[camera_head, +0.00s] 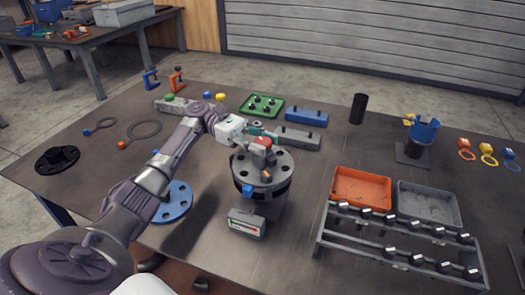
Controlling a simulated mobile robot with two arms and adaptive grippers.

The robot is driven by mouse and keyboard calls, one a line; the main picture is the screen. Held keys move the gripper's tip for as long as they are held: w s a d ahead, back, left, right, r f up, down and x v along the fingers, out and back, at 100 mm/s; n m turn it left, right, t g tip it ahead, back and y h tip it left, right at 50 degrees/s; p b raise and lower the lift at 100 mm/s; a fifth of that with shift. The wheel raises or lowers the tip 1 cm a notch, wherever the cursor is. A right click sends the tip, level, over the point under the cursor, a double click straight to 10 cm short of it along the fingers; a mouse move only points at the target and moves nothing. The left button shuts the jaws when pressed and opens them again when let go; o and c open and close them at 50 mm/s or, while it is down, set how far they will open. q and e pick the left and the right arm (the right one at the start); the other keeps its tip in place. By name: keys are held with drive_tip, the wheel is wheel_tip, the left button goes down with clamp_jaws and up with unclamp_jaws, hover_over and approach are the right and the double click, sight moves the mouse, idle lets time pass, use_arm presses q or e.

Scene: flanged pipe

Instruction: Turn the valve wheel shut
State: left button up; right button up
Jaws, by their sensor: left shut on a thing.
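The flanged pipe (263,171) stands upright mid-table, with a round grey flange with holes on top. I cannot make out a clear wheel shape there. A small blue piece (247,191) is at the flange's front edge. A grey box with a gauge strip (245,223) is at the pipe's foot. My right gripper is not in view.
A blue holed disc (174,203) lies left of the pipe, partly under my arm. To the right are an orange tray (361,188), a grey tray (428,205) and a rack (395,249). A green tray (262,106) and a blue block (306,117) lie behind.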

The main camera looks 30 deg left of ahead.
sight(263, 141)
use_arm(q)
drive_tip(key=shift+f+m+g+b, duration=0.15)
drive_tip(key=shift+m+g+b, duration=1.3)
drive_tip(key=shift+g, duration=0.65)
drive_tip(key=o, duration=1.2)
drive_tip(key=shift+c, duration=0.2)
wheel_tip(263, 141, up, 10)
drive_tip(key=shift+r, duration=0.1)
